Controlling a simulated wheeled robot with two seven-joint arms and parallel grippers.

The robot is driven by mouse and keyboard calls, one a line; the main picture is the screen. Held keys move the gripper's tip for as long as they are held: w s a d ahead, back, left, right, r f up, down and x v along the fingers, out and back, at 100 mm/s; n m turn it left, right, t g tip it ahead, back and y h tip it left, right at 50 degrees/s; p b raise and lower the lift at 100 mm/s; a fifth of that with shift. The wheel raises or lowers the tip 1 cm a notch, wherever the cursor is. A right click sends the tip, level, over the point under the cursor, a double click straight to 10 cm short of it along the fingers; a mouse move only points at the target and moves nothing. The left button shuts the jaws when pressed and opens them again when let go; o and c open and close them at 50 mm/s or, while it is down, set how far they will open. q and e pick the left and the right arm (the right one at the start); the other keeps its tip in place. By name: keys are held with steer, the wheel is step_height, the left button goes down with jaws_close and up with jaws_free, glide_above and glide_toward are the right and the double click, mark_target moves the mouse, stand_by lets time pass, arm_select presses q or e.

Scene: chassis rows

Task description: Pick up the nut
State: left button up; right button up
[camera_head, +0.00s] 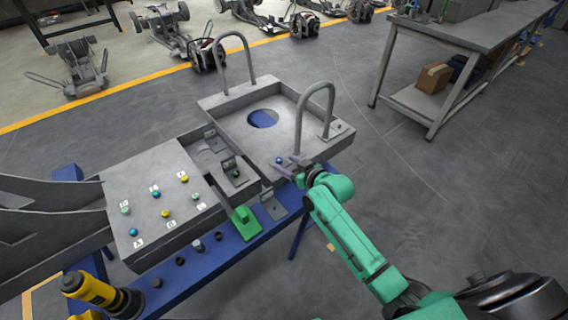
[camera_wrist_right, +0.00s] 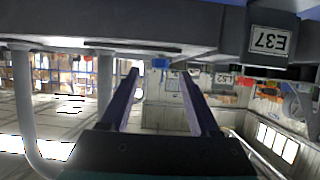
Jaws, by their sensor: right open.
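My right gripper (camera_head: 287,166) is at the front edge of the grey tray (camera_head: 328,151) with the tall handles. In the right wrist view its two fingers (camera_wrist_right: 161,73) are apart, with no object clearly held. A small blue nut-like piece (camera_head: 279,160) shows by the fingertips. A blue piece (camera_wrist_right: 160,63) also shows between the fingertips in the wrist view; I cannot tell whether they touch it. Blue (camera_head: 156,194), yellow (camera_head: 166,213) and green (camera_head: 125,210) nut-like pieces sit on the labelled grey panel (camera_head: 150,235). My left gripper is not in view.
Small dark pieces (camera_head: 179,261) stand along the blue rail (camera_head: 222,262). A yellow-and-black tool (camera_head: 98,290) stands at bottom left. A grey workbench (camera_head: 450,30) is at the upper right; the floor between is clear.

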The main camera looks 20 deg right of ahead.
steer(key=shift+x, duration=1.2)
jaws_close()
steer(key=shift+s, duration=0.1)
